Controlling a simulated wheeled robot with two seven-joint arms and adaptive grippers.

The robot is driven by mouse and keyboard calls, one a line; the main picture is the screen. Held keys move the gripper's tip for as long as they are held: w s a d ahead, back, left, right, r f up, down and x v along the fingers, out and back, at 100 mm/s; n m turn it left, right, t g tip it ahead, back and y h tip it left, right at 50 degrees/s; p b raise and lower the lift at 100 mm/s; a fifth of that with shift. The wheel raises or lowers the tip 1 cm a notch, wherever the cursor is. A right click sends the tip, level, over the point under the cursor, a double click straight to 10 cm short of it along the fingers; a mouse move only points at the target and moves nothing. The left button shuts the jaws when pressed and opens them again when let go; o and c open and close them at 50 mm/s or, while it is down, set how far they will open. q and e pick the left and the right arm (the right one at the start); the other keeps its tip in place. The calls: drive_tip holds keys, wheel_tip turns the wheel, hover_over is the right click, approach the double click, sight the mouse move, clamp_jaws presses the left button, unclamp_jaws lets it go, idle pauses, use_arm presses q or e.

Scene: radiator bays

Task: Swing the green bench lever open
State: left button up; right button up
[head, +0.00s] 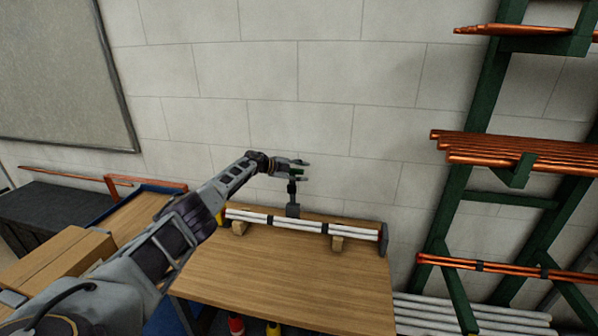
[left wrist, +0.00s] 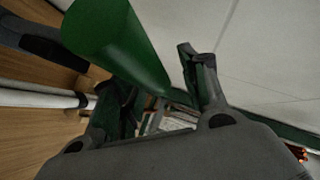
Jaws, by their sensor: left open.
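The green bench lever (head: 298,171) shows as a small green piece at the top of a dark post (head: 292,196) at the back of the wooden bench. In the left wrist view its green grip (left wrist: 118,42) is large and close, running from the upper left toward the middle. My left gripper (head: 304,170) is at the lever. Its fingers are open, with the green piece between them in the head view. One finger (left wrist: 203,78) shows right of the grip in the left wrist view. I cannot tell whether either finger touches it. My right gripper is not in view.
White pipes (head: 275,220) lie on wooden blocks (head: 338,243) along the bench (head: 285,275), below the gripper. A green rack (head: 447,205) with copper pipes stands at the right. Cardboard boxes (head: 62,258) are at the left. The pale block wall (head: 300,70) is close behind the lever.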

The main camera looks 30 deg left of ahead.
use_arm(q)
drive_tip(key=shift+s+a+f, duration=0.2)
drive_tip(key=shift+a, duration=0.55)
drive_tip(key=shift+v, duration=2.5)
drive_tip(key=shift+s+a+r, duration=0.25)
drive_tip(key=shift+s+r, duration=0.05)
drive_tip(key=shift+s, duration=0.05)
drive_tip(key=shift+d+r+v, duration=0.1)
drive_tip(key=shift+d+v, duration=0.05)
drive_tip(key=shift+v, duration=0.7)
drive_tip(key=shift+d+r+v, duration=0.1)
drive_tip(key=shift+d+v, duration=0.05)
drive_tip(key=shift+v, duration=0.65)
drive_tip(key=shift+d+r+v, duration=0.1)
drive_tip(key=shift+d+v, duration=0.05)
drive_tip(key=shift+v, duration=0.7)
drive_tip(key=shift+s, duration=0.15)
